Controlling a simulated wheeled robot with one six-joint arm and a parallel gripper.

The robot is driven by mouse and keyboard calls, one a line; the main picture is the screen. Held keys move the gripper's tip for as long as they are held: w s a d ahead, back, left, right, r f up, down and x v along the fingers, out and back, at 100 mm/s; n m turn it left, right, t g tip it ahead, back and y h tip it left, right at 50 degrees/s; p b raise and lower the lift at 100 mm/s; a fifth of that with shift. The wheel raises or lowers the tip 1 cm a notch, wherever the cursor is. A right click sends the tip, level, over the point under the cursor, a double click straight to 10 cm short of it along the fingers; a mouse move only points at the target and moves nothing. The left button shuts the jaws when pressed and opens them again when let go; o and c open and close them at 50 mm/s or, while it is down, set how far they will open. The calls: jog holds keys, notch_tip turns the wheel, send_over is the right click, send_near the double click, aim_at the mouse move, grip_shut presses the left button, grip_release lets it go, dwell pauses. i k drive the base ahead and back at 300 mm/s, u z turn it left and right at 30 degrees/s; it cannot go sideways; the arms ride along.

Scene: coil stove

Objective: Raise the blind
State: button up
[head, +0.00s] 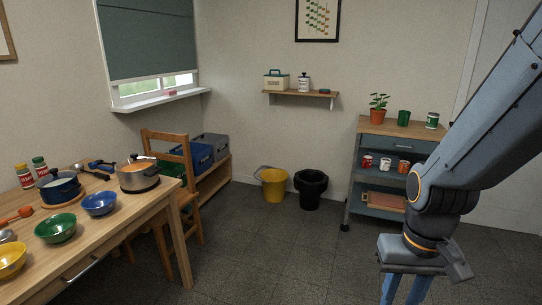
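The blind (148,40) is a dark grey-green sheet over the window on the left wall, in the head view. It hangs down over most of the window, and its top is cut off by the picture edge. A pale bar (150,78) runs along its lower edge. Below it a strip of window pane (140,88) shows. No pull cord can be made out. My gripper (404,290) is at the lower right, far from the blind, pointing down. Its two blue fingers stand apart with nothing seen between them; their tips reach the bottom edge of the picture.
A wooden table (130,221) with bowls and pots stands at the left, with a chair (176,190) beside it. Crates on a low bench (216,180) are below the window. A blue trolley (375,143) stands at the right. The middle floor (280,250) is clear.

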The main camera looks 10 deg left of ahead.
aim_at(140, 45)
jog(key=u, duration=0.2)
jog(key=i, duration=1.9)
jog(key=u, duration=0.55)
jog(key=i, duration=2.2)
jog(key=u, duration=0.45)
jog(key=i, duration=1.7)
jog(key=u, duration=0.15)
